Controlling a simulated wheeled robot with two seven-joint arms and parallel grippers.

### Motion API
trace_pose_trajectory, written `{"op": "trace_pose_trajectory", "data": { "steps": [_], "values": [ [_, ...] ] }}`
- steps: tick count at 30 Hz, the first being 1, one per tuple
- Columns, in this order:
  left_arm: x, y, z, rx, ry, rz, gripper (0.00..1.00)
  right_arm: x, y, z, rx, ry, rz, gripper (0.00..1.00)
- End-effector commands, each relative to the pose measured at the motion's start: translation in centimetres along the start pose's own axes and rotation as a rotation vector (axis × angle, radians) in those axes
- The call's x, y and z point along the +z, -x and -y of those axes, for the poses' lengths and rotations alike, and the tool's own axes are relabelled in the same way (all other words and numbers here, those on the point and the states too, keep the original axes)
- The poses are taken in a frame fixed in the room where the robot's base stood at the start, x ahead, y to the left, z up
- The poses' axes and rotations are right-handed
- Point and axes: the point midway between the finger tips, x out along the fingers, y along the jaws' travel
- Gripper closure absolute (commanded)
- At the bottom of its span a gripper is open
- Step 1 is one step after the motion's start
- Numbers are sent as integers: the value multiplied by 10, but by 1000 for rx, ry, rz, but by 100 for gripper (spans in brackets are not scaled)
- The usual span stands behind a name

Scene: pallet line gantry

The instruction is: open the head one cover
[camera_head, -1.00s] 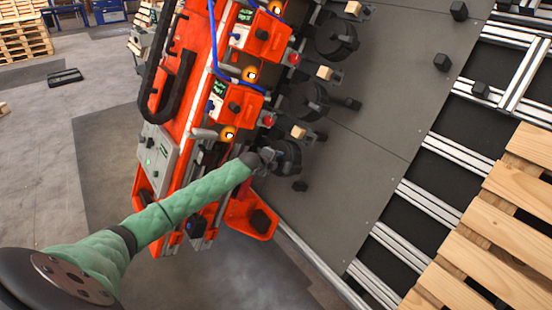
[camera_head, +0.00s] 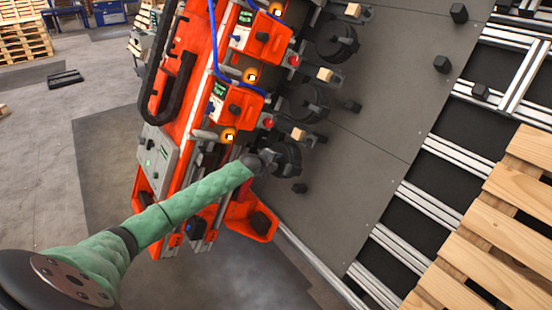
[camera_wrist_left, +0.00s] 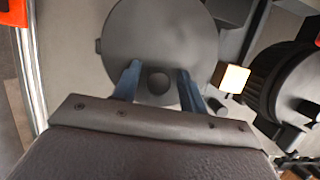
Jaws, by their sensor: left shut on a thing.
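My left gripper (camera_head: 270,158) reaches in from the lower left, at the lowest of the round dark covers (camera_head: 290,159) along the orange machine. In the left wrist view, the grey disc of this cover (camera_wrist_left: 160,32) fills the upper middle. My left gripper (camera_wrist_left: 158,78) has one finger on each side of the small round knob (camera_wrist_left: 158,84) on the disc and is shut on it. The cover looks closed. No marking shows which head it belongs to. My right gripper is not in view.
The orange machine frame (camera_head: 199,70) carries control boxes, blue cables and amber lamps. More round covers (camera_head: 336,42) stand above, with small wooden blocks (camera_head: 325,75) beside them. A grey panel (camera_head: 400,90) and a wooden pallet (camera_head: 490,240) lie to the right.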

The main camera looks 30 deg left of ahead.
Motion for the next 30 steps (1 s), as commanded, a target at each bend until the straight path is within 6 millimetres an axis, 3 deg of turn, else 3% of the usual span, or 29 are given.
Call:
{"op": "trace_pose_trajectory", "data": {
  "steps": [9,13,30],
  "values": [
    [3,4,7,-12,2,-1,74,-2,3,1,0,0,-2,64],
    [6,8,7,-12,2,-1,91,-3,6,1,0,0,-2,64],
    [17,18,7,-10,1,2,91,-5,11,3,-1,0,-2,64]
  ]
}}
